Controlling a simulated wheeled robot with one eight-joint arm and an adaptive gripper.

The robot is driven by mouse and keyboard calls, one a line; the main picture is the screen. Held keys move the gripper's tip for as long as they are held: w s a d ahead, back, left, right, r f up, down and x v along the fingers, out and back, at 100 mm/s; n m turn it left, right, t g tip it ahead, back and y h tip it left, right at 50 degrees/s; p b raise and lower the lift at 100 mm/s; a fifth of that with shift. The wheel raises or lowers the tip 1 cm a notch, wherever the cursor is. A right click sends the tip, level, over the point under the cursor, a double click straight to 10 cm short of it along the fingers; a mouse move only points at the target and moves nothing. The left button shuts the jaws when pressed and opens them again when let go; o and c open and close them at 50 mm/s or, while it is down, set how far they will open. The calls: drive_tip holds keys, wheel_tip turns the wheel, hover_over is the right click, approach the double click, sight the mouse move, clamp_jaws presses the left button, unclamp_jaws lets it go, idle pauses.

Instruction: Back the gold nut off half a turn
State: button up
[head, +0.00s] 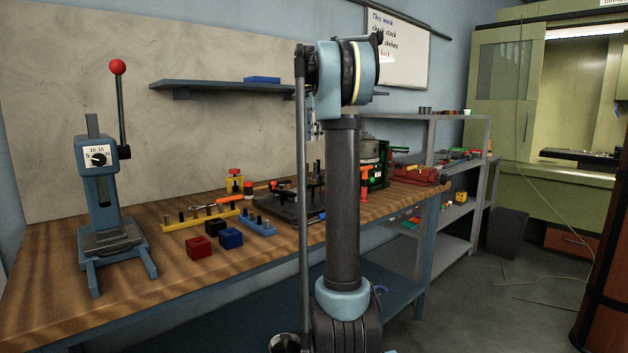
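I cannot make out a gold nut anywhere in the head view. A dark fixture plate (283,212) with upright posts sits on the wooden bench, partly hidden behind my arm. A yellow strip (190,222) and a blue strip (258,222), both carrying small pegs, lie to its left. My arm stands upright in the middle of the picture and bends at the top. My gripper is not visible; the far end of the arm is hidden behind its own links.
A blue press (108,205) stands at the left of the wooden bench (60,258). Red (200,247) and blue (231,238) blocks lie near the front edge. A green-framed machine (375,170) and a red vise (415,174) stand to the right. A wall shelf (215,86) hangs above.

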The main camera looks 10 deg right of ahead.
drive_tip(key=w+d+m, duration=0.1)
drive_tip(key=w, duration=0.1)
approach(313, 182)
drive_tip(key=f, duration=0.5)
drive_tip(key=w+f, duration=0.1)
drive_tip(key=f, duration=0.2)
drive_tip(key=shift+d, duration=0.2)
clamp_jaws()
